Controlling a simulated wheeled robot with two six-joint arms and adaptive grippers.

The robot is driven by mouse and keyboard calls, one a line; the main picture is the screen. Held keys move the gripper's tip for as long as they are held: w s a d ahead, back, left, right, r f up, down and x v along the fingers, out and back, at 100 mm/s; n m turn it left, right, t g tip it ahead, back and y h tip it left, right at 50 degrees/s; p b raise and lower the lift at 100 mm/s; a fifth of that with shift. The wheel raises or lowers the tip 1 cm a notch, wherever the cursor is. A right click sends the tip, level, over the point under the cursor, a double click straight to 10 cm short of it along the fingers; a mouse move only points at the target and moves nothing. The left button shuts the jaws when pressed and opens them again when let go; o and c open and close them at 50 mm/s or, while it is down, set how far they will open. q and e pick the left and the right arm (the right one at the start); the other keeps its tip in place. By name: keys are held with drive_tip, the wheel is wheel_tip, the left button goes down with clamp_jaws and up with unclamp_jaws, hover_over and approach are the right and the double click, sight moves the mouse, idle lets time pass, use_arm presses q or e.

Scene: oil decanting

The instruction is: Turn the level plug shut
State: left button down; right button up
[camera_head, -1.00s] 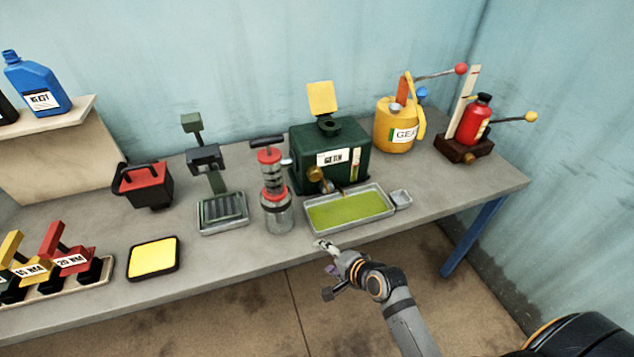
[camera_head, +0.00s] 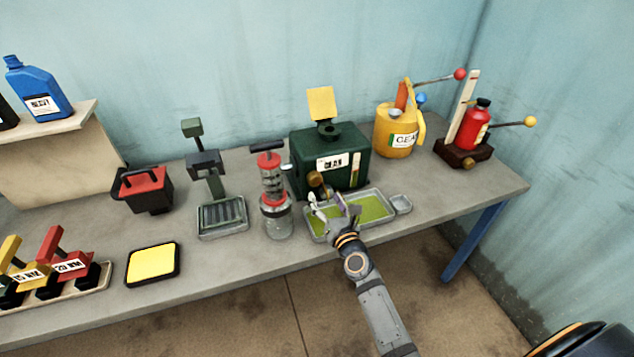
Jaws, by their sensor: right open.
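A dark green gearbox (camera_head: 342,143) with a raised yellow lid flap (camera_head: 322,103) stands at the back middle of the bench. A brass plug (camera_head: 315,180) sits low on the left of its front face; I take it for the level plug. My right gripper (camera_head: 330,205) is open, just in front of and below the brass plug, over the tray (camera_head: 384,219) of green-yellow oil. It looks empty and apart from the plug, though the exact gap is hard to tell. My left gripper is not in view.
A red-topped hand pump (camera_head: 276,212) stands close left of the tray. A small dish (camera_head: 400,204) adjoins the tray's right. A yellow oil can (camera_head: 396,135) and a red bottle (camera_head: 474,128) stand behind, right. A yellow pad (camera_head: 153,262) lies front left.

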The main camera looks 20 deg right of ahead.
sight(316, 181)
drive_tip(key=w, duration=0.7)
drive_tip(key=shift+a+f+b, duration=0.1)
drive_tip(key=shift+f+b, duration=0.05)
drive_tip(key=shift+b, duration=0.2)
drive_tip(key=shift+w, duration=0.6)
drive_tip(key=c, duration=1.1)
drive_tip(key=shift+c, duration=0.2)
